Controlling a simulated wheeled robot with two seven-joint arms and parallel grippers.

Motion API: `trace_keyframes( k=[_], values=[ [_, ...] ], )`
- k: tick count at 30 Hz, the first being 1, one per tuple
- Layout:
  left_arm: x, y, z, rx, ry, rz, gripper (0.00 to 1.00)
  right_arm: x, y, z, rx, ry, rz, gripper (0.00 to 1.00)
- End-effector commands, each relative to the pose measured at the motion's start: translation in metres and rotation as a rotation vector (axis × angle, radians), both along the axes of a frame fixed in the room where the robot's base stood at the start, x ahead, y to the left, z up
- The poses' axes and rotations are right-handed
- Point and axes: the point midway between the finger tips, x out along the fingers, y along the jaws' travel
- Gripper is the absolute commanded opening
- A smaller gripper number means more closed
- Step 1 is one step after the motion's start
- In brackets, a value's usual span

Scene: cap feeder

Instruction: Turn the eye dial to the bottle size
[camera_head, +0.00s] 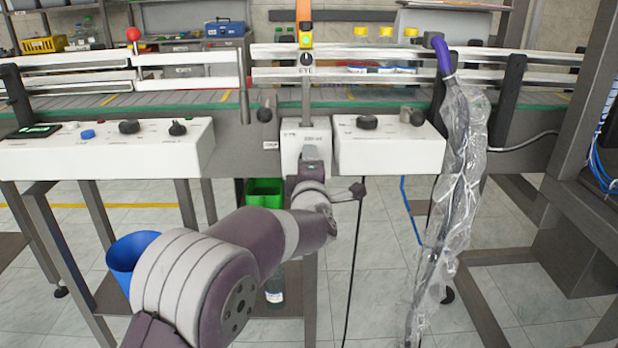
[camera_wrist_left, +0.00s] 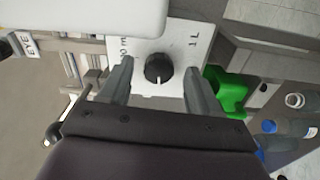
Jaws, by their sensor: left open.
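The eye dial is a black knob (camera_wrist_left: 158,68) on a white panel (camera_wrist_left: 172,40) in the left wrist view. Its white pointer mark faces the bottom of that picture. Beside it are a partly cut-off "ml" label and a "1 L" label. My left gripper (camera_wrist_left: 157,76) is open, with one finger on each side of the knob; contact cannot be told. In the head view, the white eye box (camera_head: 305,134) stands on the conveyor's front, and my left wrist covers the knob. Bottles with yellow caps (camera_head: 384,34) stand behind the rails. My right gripper is not in view.
White control panels flank the eye box on the left (camera_head: 105,148) and right (camera_head: 388,148), the right one close by. A plastic-wrapped hose (camera_head: 455,170) hangs at right. A green bin (camera_head: 265,193) and a blue bin (camera_head: 124,255) are below.

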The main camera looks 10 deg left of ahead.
Motion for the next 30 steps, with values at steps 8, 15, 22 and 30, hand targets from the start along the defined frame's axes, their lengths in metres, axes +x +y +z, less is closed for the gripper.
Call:
trace_keyframes(
  k=[8,15,22,30],
  values=[
    [-0.067,-0.02,0.003,0.0,0.0,-0.003,0.63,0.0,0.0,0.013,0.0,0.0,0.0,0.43],
    [-0.107,-0.031,0.001,0.0,0.0,-0.001,0.63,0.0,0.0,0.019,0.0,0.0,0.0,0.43],
    [-0.113,-0.032,-0.001,0.0,0.001,0.0,0.63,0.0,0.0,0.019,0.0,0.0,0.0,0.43],
    [-0.113,-0.058,-0.035,0.193,0.192,-0.152,0.63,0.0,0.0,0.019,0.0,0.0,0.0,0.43]
  ],
)
